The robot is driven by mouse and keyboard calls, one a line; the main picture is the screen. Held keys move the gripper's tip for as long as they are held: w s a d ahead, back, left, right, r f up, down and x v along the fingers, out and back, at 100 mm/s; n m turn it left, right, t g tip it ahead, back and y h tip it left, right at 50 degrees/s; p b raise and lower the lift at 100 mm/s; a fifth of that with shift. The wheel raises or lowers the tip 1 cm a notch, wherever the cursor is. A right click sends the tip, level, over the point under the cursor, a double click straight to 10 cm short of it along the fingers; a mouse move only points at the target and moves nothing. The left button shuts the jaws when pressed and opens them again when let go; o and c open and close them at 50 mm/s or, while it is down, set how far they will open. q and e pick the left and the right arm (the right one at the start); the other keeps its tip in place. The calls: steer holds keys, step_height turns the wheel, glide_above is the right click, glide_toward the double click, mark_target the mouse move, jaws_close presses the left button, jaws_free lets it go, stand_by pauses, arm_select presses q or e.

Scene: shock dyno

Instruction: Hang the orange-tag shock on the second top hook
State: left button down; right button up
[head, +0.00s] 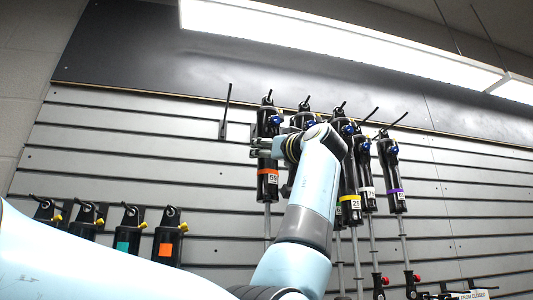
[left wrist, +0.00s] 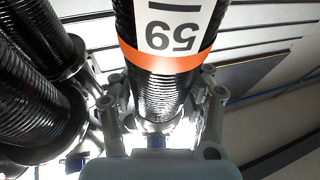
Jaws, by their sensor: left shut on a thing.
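The shock with the orange band and a "59" label (head: 268,178) is upright against the slatted wall, at the second top hook from the left. Its orange band (left wrist: 165,62) fills the middle of the left wrist view. My left gripper (head: 264,146) is shut on this shock's black body above the band, with a finger on either side. The second top hook's tip (head: 269,93) shows at the shock's top end. I cannot tell whether the eye is fully on the hook. My right gripper is not in view.
The leftmost top hook (head: 225,115) is empty. Several shocks hang close to the right, including yellow-band (head: 349,198) and purple-band (head: 396,191) ones. Lower left, more shocks hang in a row, one with an orange square (head: 166,249).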

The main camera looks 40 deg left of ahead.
arm_select(q)
steer(key=shift+s+r, duration=0.1)
steer(key=shift+r, duration=0.05)
steer(key=c, duration=0.6)
jaws_free()
steer(key=shift+s+d, duration=0.1)
steer(key=shift+o, duration=0.7)
steer(key=v, duration=0.7)
steer(key=shift+d, duration=0.25)
steer(key=shift+f, duration=0.3)
